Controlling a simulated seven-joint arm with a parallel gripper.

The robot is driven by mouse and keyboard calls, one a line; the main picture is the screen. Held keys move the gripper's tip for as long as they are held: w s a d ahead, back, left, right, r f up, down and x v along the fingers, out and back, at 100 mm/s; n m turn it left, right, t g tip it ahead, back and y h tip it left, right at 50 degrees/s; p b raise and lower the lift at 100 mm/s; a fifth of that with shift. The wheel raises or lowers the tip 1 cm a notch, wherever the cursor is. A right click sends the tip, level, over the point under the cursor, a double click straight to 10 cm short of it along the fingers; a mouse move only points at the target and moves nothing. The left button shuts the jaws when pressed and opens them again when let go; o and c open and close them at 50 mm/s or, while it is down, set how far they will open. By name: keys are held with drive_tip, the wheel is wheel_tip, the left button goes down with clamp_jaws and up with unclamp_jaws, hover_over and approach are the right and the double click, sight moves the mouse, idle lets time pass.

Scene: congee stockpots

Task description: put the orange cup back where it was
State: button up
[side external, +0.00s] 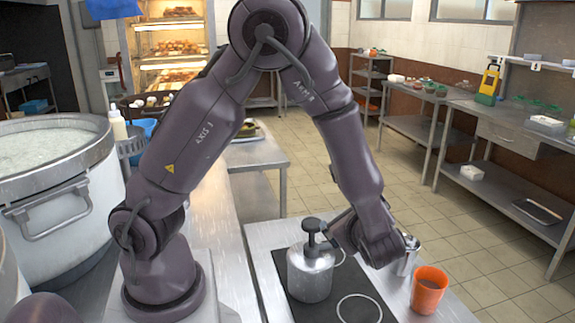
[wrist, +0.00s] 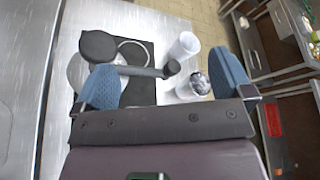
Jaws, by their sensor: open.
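I cannot make the cup out clearly in the wrist view. My gripper (wrist: 166,80) is open, its two blue fingers apart with nothing held between them. In the side view my gripper is above and to the left of the orange cup, apart from it; its fingers are mostly hidden there.
A metal pump bottle (side external: 311,272) with a black top (wrist: 98,46) stands on the mat. A silver container (side external: 407,263) stands close by my gripper, behind the orange cup. The wrist view shows a white cylinder (wrist: 184,46). A large stockpot (side external: 55,165) is at the left.

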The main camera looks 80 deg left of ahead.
drive_tip(key=s+d+r+n+t+h, duration=0.1)
drive_tip(key=s+d+r+n+h, duration=0.1)
drive_tip(key=s+r+n+h, duration=0.4)
drive_tip(key=s+d+r+n+t+h, duration=0.1)
drive_tip(key=s+d+r+n+h, duration=0.2)
drive_tip(key=s+r+n+h, duration=0.4)
drive_tip(key=shift+s+d+r+t+h, duration=0.15)
drive_tip(key=shift+s+r+t+h, duration=0.15)
drive_tip(key=shift+s+r+h, duration=0.15)
idle(0.4)
